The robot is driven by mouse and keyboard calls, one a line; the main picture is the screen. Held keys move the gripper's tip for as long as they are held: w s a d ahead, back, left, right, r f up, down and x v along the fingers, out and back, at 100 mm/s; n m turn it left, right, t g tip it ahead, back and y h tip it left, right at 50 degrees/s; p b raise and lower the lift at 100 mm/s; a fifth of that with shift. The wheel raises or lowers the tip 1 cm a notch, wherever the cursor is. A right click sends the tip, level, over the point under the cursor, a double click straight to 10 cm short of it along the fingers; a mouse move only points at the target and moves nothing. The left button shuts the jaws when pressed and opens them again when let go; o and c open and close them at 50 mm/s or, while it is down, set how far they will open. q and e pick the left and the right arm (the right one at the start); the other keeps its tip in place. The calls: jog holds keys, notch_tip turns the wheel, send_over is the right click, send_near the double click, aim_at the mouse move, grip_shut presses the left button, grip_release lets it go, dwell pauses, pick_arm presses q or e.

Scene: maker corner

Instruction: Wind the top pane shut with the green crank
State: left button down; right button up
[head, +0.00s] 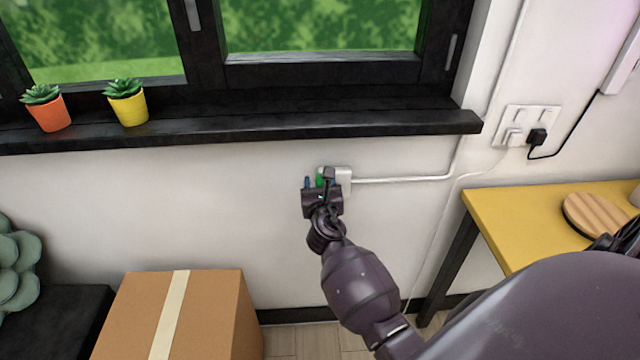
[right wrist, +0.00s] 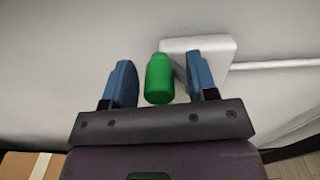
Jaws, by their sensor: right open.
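The green crank handle (right wrist: 159,79) stands between the two blue fingers of my right gripper (right wrist: 161,84) in the right wrist view. A gap shows on its left, and a narrower one on its right. The white crank box (right wrist: 222,48) is on the wall behind it. In the head view the green handle (head: 320,179) is mostly hidden by my right gripper (head: 318,181), which reaches up to the white box (head: 344,181). The window (head: 320,70) is above, with its top edge out of view; whether the top pane is open cannot be told. My left gripper is not in view.
A black sill (head: 250,124) juts out above my right gripper, with an orange pot (head: 50,114) and a yellow pot (head: 131,109) on it. A cardboard box (head: 215,310) stands below left. A yellow table (head: 520,225) with a round wooden board (head: 600,218) is at right.

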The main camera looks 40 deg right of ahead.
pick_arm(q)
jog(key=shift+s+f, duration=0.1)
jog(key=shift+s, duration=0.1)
pick_arm(e)
grip_shut()
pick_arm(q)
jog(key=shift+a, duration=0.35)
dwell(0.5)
